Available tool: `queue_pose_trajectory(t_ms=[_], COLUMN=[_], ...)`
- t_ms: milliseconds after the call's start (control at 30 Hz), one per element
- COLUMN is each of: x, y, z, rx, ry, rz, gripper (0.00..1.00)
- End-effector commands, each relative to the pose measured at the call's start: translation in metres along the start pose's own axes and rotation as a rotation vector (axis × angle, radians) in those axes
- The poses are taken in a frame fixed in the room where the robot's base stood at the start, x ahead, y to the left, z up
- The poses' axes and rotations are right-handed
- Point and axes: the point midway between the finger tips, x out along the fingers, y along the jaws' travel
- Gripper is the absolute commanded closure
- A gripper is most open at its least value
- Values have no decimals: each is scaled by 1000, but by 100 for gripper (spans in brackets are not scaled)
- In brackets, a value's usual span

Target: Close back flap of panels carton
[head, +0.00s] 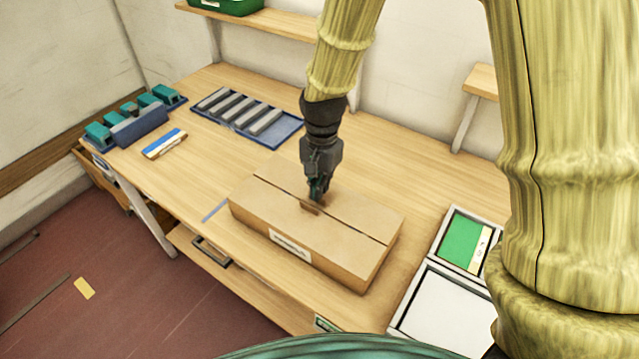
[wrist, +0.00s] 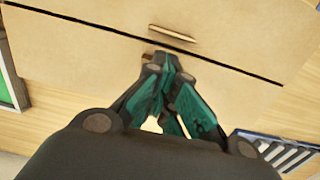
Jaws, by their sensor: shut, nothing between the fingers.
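The panels carton (head: 290,240) is a brown cardboard box with a white label on its front side, standing on the wooden table. Its top is covered by two flaps with a thin dark seam between them. The back flap (head: 345,206) lies about flat, level with the front flap (head: 270,210). My gripper (head: 316,198) points down at the back flap near the seam, its green fingers shut and empty. In the wrist view my fingertips (wrist: 165,62) are at the flap close to the seam; whether they touch it I cannot tell. The carton's inside is hidden.
A blue tray with grey bars (head: 247,115) lies behind the carton to the left. Teal blocks in a holder (head: 130,122) stand at the far left. White-framed trays, one with a green panel (head: 462,243), are at the right. Bare table (head: 400,150) lies behind the carton.

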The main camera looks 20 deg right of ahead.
Motion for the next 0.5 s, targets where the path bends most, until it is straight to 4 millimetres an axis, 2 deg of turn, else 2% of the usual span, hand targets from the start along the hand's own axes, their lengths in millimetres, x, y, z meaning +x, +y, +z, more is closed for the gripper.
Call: queue_pose_trajectory(t_ms=[500], x=[-21], y=[-1], z=[0], rx=[1], ry=[2], rz=[-2], gripper=[100])
